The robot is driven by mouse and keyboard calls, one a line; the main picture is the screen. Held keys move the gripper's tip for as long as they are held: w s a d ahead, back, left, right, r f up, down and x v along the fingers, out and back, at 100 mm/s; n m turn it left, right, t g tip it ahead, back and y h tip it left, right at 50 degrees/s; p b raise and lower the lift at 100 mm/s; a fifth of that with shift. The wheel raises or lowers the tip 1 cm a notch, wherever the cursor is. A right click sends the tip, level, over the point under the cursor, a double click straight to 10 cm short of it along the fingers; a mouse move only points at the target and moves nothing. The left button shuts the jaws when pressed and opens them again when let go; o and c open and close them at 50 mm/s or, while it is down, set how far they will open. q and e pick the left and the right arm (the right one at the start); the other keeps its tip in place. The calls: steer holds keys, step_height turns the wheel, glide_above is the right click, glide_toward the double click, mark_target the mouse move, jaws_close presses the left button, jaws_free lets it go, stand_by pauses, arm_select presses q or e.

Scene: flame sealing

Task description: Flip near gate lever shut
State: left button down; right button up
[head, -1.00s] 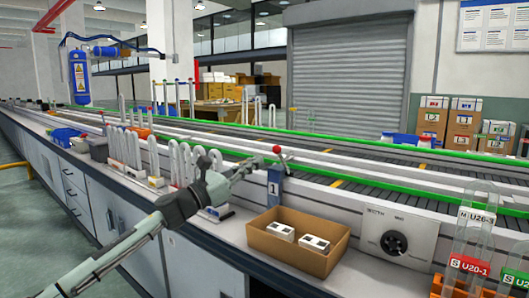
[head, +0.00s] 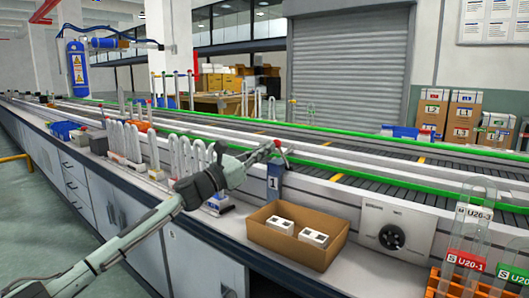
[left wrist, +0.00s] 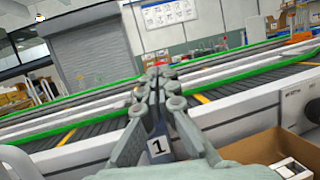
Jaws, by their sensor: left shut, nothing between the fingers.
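The near gate lever has a red ball knob (head: 277,144) and a thin rod, and sits on a dark blue post (head: 273,184) marked "1" at the conveyor's near edge. The rod leans, with the knob toward the left. My left gripper (head: 270,150) is shut and empty, its fingertips right beside the knob; I cannot tell whether they touch. In the left wrist view, the shut fingers (left wrist: 158,74) stand in front of the post (left wrist: 159,147), and the lever is mostly hidden behind them. My right gripper is not in view.
An open cardboard box (head: 298,246) with white parts stands right of the post. A panel with a black knob (head: 391,237) is on the conveyor side. Labelled glass tubes (head: 470,238) stand at the right.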

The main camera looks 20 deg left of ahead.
arm_select(q)
steer(key=shift+w+r, duration=0.1)
steer(key=shift+r, duration=0.05)
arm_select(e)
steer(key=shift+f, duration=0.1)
arm_select(q)
steer(key=w+r, duration=0.1)
steer(key=w+d+r, duration=0.1)
steer(key=shift+w+r, duration=0.25)
steer(key=shift+w, duration=0.05)
steer(key=shift+w+d+r, duration=0.2)
steer(key=shift+w+r, duration=0.1)
steer(key=shift+w, duration=0.15)
steer(key=shift+w+d+r, duration=0.1)
steer(key=shift+w+r, duration=0.05)
steer(key=shift+w, duration=0.2)
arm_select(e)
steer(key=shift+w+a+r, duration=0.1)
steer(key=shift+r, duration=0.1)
arm_select(q)
steer(key=shift+r, duration=0.1)
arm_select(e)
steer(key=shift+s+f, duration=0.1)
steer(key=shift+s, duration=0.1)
